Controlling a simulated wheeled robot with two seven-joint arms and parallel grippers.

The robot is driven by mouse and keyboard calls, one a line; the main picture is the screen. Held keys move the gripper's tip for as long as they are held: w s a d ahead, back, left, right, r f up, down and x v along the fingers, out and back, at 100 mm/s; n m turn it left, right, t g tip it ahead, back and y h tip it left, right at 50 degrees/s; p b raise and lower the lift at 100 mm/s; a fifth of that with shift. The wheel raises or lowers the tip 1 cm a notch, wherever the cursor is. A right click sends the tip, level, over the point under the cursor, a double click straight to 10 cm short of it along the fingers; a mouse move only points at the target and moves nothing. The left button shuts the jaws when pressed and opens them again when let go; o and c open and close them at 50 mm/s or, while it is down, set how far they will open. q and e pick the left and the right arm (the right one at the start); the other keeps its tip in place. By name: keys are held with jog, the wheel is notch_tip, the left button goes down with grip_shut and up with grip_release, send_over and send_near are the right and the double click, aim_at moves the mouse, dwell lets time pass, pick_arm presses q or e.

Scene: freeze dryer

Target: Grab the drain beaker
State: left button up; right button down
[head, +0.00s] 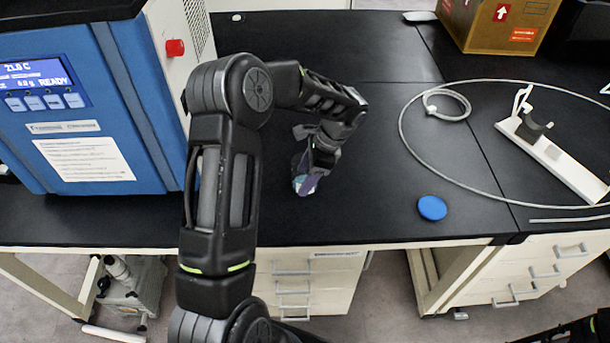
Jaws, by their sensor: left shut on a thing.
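My left arm reaches in from the left and bends down over the black bench. My left gripper (311,172) is low near the bench top, to the right of the blue freeze dryer. It is shut on a small clear beaker (302,186), which is mostly hidden behind the fingers and wrist. I cannot tell whether the beaker touches the bench. Only a dark piece of my right arm shows at the bottom right corner, and its gripper is out of view.
The blue freeze dryer (95,120) stands at the left. A blue round lid (432,208) lies on the bench to the right. A cardboard box (495,25) stands at the back right. The bench behind my gripper is clear.

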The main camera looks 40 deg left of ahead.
pick_arm(q)
notch_tip(320, 180, up, 10)
jog(key=b, duration=0.1)
dwell(0.4)
dwell(0.4)
jog(key=shift+d, duration=0.1)
